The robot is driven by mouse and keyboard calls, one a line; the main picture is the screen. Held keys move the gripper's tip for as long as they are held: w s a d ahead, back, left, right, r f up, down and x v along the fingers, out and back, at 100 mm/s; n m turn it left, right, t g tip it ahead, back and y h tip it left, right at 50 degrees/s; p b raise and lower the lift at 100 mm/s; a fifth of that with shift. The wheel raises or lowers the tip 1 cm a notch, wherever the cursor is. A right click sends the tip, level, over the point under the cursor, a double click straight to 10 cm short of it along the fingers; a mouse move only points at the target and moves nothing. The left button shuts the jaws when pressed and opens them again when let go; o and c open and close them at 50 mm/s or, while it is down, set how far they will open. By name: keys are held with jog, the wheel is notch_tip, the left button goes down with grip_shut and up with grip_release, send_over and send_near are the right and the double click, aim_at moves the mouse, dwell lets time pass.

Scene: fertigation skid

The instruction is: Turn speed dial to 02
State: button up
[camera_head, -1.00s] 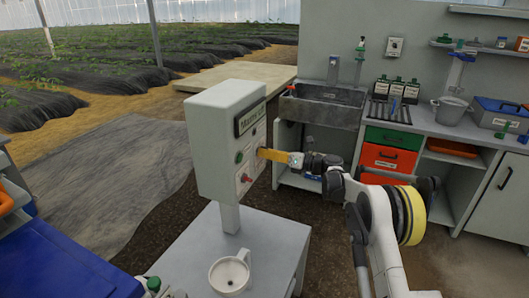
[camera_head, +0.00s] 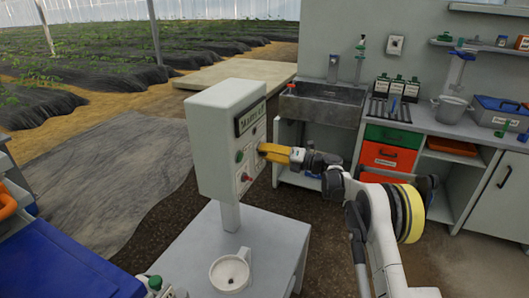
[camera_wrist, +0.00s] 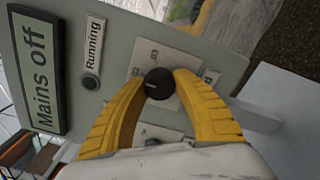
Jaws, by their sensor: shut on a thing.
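The speed dial (camera_wrist: 160,83) is a round black knob with a pale pointer mark on the front of the grey control box (camera_head: 215,150). In the wrist view my gripper (camera_wrist: 161,84) has its two yellow fingers closed on either side of the dial. The dial's scale plate shows partly behind the fingers, and its numbers are too small or hidden to read. In the head view my gripper (camera_head: 264,151) reaches the box front from the right and hides the dial. A display on the box reads "Mains off" (camera_wrist: 37,72).
A lamp labelled "Running" (camera_wrist: 91,82) sits beside the dial. A green button (camera_head: 239,157) and a red button (camera_head: 245,177) are on the box front. A white cup (camera_head: 229,273) stands on the table below. A sink (camera_head: 320,105) and bench lie behind my arm.

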jog(key=shift+a, duration=0.1)
jog(key=o, duration=1.2)
jog(key=v, duration=1.2)
